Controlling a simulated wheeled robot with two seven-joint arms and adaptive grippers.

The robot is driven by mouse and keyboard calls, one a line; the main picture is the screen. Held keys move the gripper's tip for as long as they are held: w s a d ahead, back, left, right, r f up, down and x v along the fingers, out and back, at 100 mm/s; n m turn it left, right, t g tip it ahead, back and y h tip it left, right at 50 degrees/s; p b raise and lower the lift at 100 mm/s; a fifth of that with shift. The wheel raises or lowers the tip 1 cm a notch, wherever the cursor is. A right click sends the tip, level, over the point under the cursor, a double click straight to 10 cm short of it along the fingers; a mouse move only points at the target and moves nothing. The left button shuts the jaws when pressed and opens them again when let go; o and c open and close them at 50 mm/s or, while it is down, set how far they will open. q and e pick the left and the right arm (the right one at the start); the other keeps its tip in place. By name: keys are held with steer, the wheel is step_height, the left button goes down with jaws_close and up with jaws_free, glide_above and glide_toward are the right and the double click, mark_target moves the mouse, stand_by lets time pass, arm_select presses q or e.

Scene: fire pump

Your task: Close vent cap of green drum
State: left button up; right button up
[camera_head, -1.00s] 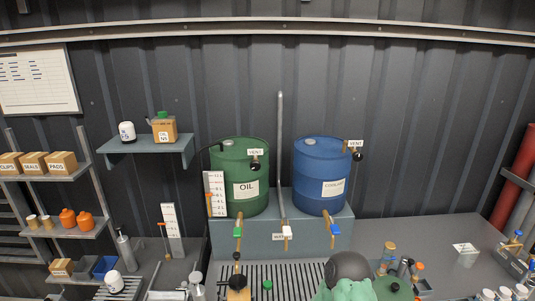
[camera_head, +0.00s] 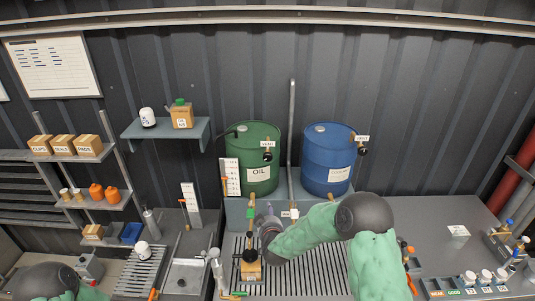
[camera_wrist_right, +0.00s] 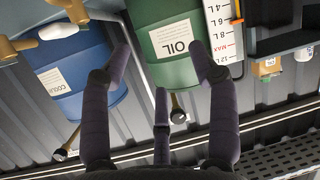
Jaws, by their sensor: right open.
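The green drum (camera_head: 250,164) stands on a grey stand, labelled OIL. Its vent cap (camera_head: 267,156), a small dark ball, sits at the drum's upper right below a VENT tag (camera_head: 267,143). In the right wrist view, which is upside down, the green drum (camera_wrist_right: 168,50) lies beyond my fingers. A dark ball on a short stalk (camera_wrist_right: 178,116), apparently the vent cap, shows beside the middle finger. My right gripper (camera_head: 264,212) is open and empty, in front of and below the drum; it also shows in the wrist view (camera_wrist_right: 168,80). My left gripper is out of frame.
The blue drum (camera_head: 328,165), with its own vent ball (camera_head: 361,151), stands at the right. A grey vertical pipe (camera_head: 292,130) rises between the drums. A level gauge (camera_head: 231,177) stands left of the green drum. Taps and a slatted bench lie below.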

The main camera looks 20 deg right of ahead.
mark_target(268, 158)
steer(key=w+d+r+t+h, duration=0.1)
steer(key=w+r+t+h, duration=0.25)
steer(key=r, duration=1.25)
steer(key=shift+y, duration=0.25)
steer(key=p+x, duration=0.3)
steer(key=x, duration=0.8)
steer(key=shift+w+d+f, duration=0.1)
steer(key=shift+w+d, duration=0.1)
steer(key=shift+w, duration=0.15)
steer(key=c, duration=1.2)
